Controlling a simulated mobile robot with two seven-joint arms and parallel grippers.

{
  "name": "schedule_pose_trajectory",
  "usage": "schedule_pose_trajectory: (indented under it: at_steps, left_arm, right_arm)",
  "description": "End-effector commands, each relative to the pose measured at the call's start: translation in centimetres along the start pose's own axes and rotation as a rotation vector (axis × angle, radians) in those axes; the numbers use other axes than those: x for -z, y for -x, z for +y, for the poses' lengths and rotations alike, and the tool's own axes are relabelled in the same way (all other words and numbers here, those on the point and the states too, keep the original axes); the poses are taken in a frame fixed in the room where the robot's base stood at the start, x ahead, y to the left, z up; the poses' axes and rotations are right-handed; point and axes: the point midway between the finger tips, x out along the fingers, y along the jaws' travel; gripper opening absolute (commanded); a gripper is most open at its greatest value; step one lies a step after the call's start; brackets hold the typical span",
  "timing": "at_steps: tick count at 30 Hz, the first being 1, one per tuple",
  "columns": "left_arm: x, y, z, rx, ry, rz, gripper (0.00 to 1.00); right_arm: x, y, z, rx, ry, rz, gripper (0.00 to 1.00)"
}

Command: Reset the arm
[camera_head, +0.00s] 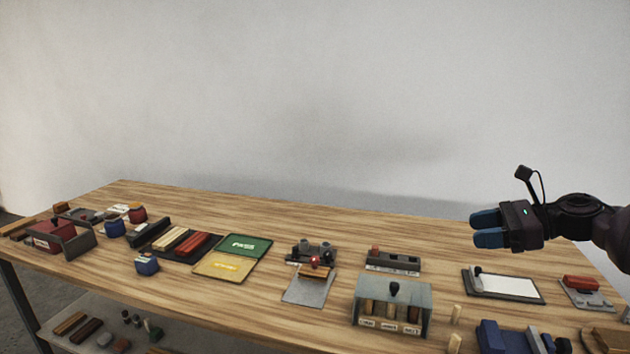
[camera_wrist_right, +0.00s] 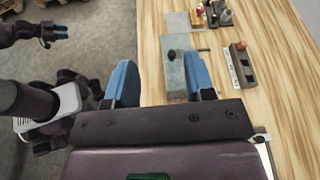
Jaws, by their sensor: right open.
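My right gripper (camera_head: 478,228) reaches in from the right above the wooden table, its blue fingers pointing left. It is open, with a gap between the fingers and nothing held. In the right wrist view the fingers of the same gripper (camera_wrist_right: 160,82) stand wide apart over the table's edge, with the grey-green slotted box (camera_wrist_right: 175,72) beyond, partly behind the right finger. My left gripper (camera_wrist_right: 60,33) shows small at the upper left of that view, over the floor; its opening is too small to judge. It is outside the head view.
The slotted box (camera_head: 421,292) stands at the table's front middle. A white pad (camera_head: 495,283) and a red-topped block (camera_head: 580,282) lie at the right. Green (camera_head: 243,246) and yellow (camera_head: 224,266) mats lie left of centre. The table's back strip is bare.

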Motion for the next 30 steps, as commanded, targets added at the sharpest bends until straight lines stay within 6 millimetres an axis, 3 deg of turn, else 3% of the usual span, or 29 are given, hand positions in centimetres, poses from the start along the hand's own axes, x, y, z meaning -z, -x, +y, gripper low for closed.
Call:
schedule_pose_trajectory:
  at_steps: [5, 9, 12, 16, 23, 30]
  left_arm:
    - [-0.6, 0.3, -0.1, 0.002, 0.000, -0.013, 0.43]
    - [0.4, -0.3, 0.0, -0.001, -0.003, 0.004, 0.43]
    - [1.1, -0.4, 0.0, -0.003, -0.004, 0.016, 0.43]
    - [1.1, -0.3, 0.1, -0.002, -0.003, 0.018, 0.43]
    - [-0.1, -0.5, 0.1, -0.002, -0.002, 0.001, 0.43]
    - [-1.2, -0.6, 0.2, -0.003, -0.002, -0.011, 0.43]
  right_arm:
    - [-0.6, -0.1, -1.9, 0.121, -0.246, -0.040, 0.49]
    - [-2.8, -0.5, -3.1, 0.213, -0.457, -0.136, 0.49]
    - [-5.0, -2.0, -3.5, 0.243, -0.624, -0.246, 0.49]
    - [-5.2, -5.0, -2.9, 0.246, -0.906, -0.399, 0.49]
    - [-0.3, -10.6, 0.7, 0.196, -1.534, -0.682, 0.49]
    - [7.4, -13.5, 5.8, 0.159, -2.098, -0.928, 0.49]
